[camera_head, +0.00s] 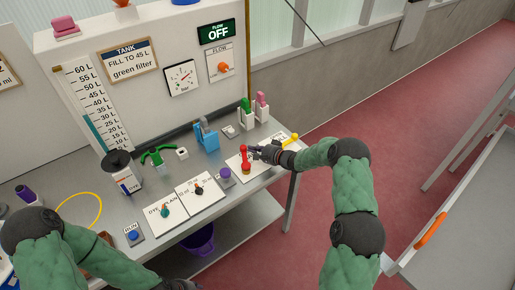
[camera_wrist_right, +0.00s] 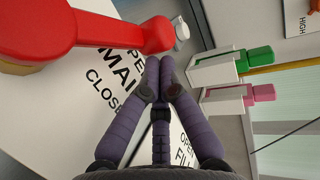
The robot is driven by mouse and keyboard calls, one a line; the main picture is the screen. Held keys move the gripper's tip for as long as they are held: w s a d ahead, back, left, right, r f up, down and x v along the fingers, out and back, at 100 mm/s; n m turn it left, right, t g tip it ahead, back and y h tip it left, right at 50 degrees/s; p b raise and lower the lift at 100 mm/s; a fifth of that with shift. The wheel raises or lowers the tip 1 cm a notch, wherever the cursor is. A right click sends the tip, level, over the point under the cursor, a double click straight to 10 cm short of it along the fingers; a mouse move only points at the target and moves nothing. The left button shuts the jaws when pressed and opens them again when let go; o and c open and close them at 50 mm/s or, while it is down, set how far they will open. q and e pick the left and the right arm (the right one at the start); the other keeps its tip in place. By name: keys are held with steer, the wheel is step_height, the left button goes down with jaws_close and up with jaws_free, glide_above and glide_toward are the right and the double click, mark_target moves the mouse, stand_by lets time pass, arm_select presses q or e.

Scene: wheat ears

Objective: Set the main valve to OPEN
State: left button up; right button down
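The main valve is a red lever (camera_head: 245,160) on a white plate at the right part of the bench. In the right wrist view the red lever (camera_wrist_right: 65,32) crosses the upper left, its rounded end just beyond my fingertips. The plate (camera_wrist_right: 95,85) reads MAIN, with OPEN and CLOSED partly covered; I cannot tell which the lever marks. My right gripper (camera_head: 254,150) is beside the lever's end, on its right. In the right wrist view its fingertips (camera_wrist_right: 159,72) meet with nothing seen between them. Whether they touch the lever is unclear.
A yellow lever (camera_head: 291,139) lies right of my right gripper. Green (camera_head: 246,114) and pink (camera_head: 261,105) handles stand behind. A purple knob (camera_head: 225,174) is left of the red lever. The flow sign (camera_head: 218,33) reads OFF. Red floor is clear beyond the bench.

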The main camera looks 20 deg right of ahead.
mark_target(246, 149)
steer(key=shift+w+a, duration=0.45)
steer(key=shift+a, duration=0.1)
arm_select(q)
steer(key=shift+r, duration=0.35)
arm_select(e)
steer(key=shift+w+a, duration=0.25)
steer(key=shift+a, duration=0.35)
steer(key=shift+w+a, duration=0.25)
steer(key=shift+a, duration=0.35)
arm_select(q)
steer(key=shift+d+p, duration=0.1)
steer(key=shift+p, duration=0.2)
steer(key=shift+d, duration=0.1)
